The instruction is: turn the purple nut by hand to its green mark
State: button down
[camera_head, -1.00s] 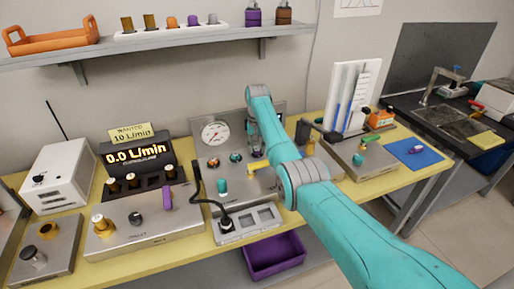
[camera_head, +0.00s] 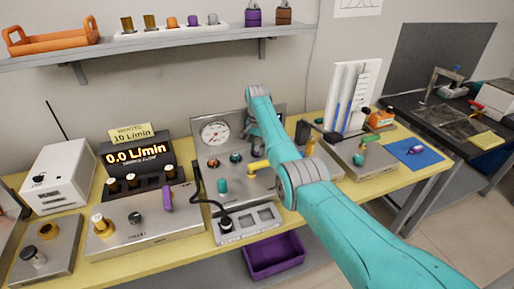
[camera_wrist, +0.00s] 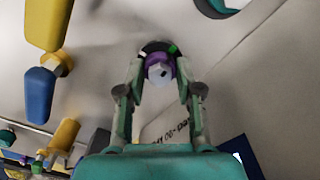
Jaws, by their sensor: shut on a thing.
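The purple nut (camera_wrist: 156,60) shows in the wrist view as a purple ring around a pale hex centre, set against a dark round collar on a light panel. My gripper (camera_wrist: 159,75) has its two fingers on either side of the nut and is shut on it. A green mark (camera_wrist: 173,49) sits at the upper right of the nut, beside the right fingertip. A small white mark shows at the nut's left, by the left fingertip.
In the wrist view, a yellow and a blue lever (camera_wrist: 40,92) hang left of my gripper. In the head view, a yellow handle (camera_head: 257,167) and teal knob (camera_head: 222,186) are near the arm. A purple bin (camera_head: 272,268) sits below the yellow bench (camera_head: 150,262).

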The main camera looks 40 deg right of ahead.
aim_at(257, 148)
jog(key=shift+w+r, duration=0.15)
jog(key=shift+r, duration=0.2)
jog(key=c, duration=0.9)
grip_release()
jog(key=shift+o, duration=0.7)
jog(key=shift+f, duration=0.15)
notch_tip(257, 148, up, 12)
